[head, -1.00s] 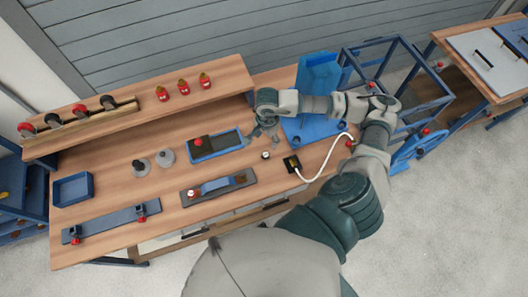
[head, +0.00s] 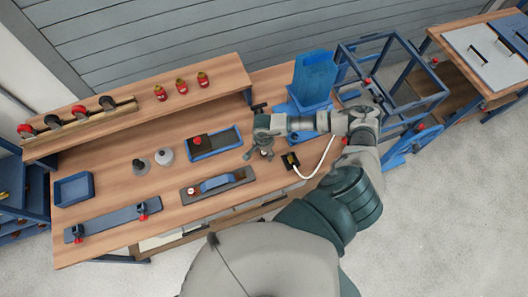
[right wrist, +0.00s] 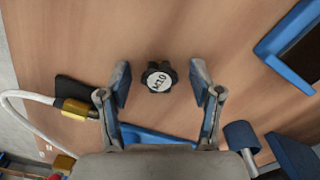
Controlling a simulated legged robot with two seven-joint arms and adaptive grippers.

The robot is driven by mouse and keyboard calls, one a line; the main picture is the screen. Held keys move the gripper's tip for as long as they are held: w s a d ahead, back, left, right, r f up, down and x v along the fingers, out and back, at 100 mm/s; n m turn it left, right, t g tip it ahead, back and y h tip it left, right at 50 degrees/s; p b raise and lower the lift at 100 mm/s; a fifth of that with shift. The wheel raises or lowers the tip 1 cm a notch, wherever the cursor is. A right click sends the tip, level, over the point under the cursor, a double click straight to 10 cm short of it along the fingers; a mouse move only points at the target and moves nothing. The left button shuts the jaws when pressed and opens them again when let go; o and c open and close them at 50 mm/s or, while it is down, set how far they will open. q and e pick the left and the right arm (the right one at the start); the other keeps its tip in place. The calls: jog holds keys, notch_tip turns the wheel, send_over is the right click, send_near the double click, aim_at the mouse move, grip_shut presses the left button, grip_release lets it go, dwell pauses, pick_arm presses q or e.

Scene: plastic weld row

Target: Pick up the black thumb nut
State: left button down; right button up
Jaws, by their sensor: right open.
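The black thumb nut (right wrist: 158,76) has a knobbed rim and a white top marked M10. In the right wrist view it stands on the wood bench top between the two fingertips of my right gripper (right wrist: 160,84), with a gap on each side. My right gripper is open and empty. In the head view my right gripper (head: 259,152) is low over the bench, and its fingers largely hide the nut there. My left gripper is not in view.
A black and yellow connector (head: 290,161) with a white cable lies right of the gripper. A blue tray (head: 214,142) and a grey plate with a blue block (head: 217,184) lie to the left. A blue stand (head: 312,85) rises behind my forearm.

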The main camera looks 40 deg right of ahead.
jog(key=c, duration=1)
jog(key=shift+r, duration=0.15)
